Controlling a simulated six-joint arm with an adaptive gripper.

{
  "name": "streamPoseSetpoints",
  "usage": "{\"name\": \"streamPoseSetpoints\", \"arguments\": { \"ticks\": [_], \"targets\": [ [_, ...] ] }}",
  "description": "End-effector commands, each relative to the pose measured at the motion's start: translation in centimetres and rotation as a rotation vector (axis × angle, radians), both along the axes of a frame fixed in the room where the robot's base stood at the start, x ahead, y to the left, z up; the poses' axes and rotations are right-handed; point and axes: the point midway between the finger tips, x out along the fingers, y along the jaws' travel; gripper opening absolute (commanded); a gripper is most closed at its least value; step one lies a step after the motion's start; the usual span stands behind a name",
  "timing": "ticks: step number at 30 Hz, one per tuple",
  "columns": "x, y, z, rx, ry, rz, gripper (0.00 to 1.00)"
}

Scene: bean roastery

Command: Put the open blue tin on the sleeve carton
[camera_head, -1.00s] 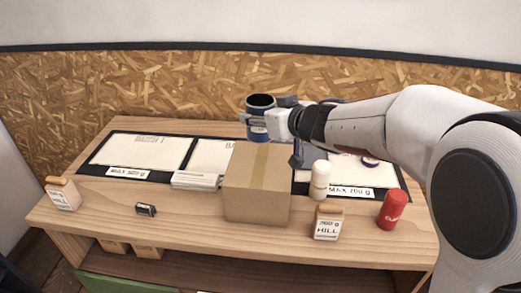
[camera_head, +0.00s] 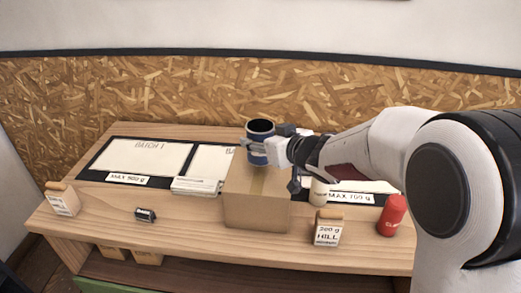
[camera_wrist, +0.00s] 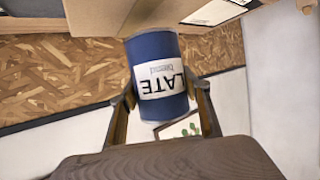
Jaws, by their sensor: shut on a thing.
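The open blue tin (camera_head: 259,153) is upright in the head view, its dark open mouth facing up. A white label reading "LATE" shows upside down on it in the wrist view (camera_wrist: 160,78). My gripper (camera_head: 272,150) is shut on the tin from the right, with a finger on each side in the wrist view (camera_wrist: 165,100). The brown sleeve carton (camera_head: 257,208) stands closed on the table. The tin overlaps the far part of its top in the head view; I cannot tell whether they touch. The carton also shows at the top of the wrist view (camera_wrist: 95,15).
A white stack (camera_head: 196,186) lies left of the carton. A cream canister (camera_head: 319,192), a "HILL" box (camera_head: 328,228) and a red can (camera_head: 391,215) stand to the right. A small dark item (camera_head: 146,215) and another box (camera_head: 62,199) are at left.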

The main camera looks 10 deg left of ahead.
Motion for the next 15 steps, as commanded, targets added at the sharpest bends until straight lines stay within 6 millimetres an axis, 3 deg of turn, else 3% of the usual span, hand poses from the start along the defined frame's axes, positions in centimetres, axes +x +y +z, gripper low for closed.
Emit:
{"name": "streamPoseSetpoints", "arguments": {
  "ticks": [15],
  "targets": [
    [0.0, 0.0, -3.7, 0.000, 0.000, -0.001, 0.25]
  ]
}}
